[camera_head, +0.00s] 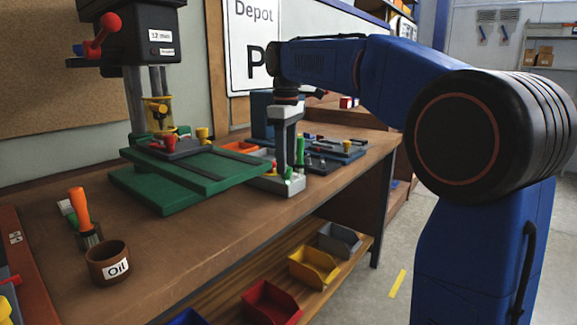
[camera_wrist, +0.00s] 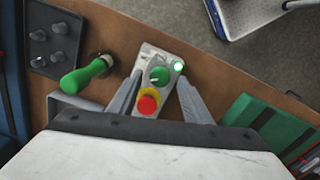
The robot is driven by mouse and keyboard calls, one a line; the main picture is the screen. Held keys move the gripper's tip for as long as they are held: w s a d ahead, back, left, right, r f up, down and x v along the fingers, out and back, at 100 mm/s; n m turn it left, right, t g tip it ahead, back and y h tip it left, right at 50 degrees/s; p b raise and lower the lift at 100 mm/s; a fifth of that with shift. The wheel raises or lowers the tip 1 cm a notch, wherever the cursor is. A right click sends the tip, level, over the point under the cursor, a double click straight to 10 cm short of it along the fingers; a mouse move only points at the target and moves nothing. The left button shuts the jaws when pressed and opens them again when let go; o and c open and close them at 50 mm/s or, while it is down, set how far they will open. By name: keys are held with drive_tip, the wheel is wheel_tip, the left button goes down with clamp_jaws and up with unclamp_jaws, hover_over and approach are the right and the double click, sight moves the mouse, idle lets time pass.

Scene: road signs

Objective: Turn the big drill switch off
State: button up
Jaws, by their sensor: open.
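The drill's switch box (camera_wrist: 152,57) is a small grey panel on the bench. In the wrist view it carries a green rotary knob (camera_wrist: 159,76) with a pale mark, a red button on a yellow ring (camera_wrist: 148,102) and a bright lit lamp (camera_wrist: 178,67). My gripper (camera_wrist: 159,84) is open, with one finger on each side of the knob. I cannot tell whether the fingers touch it. In the head view my gripper (camera_head: 288,172) points down over the box (camera_head: 268,184), hiding part of it. The big drill (camera_head: 133,38) stands to the left.
The drill's green base (camera_head: 170,195) is close beside the box, left in the head view. A green-handled tool (camera_wrist: 87,75) and a dark tray with knobs (camera_wrist: 52,42) lie on the other side. An Oil pot (camera_head: 108,264) stands near the front. Bins (camera_head: 270,303) sit below.

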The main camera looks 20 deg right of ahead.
drive_tip(key=shift+f, duration=0.6)
drive_tip(key=c, duration=1.1)
drive_tip(key=shift+o, duration=0.2)
drive_tip(key=shift+m, duration=0.3)
drive_tip(key=m, duration=1.1)
drive_tip(key=shift+r, duration=0.1)
drive_tip(key=shift+m, duration=0.3)
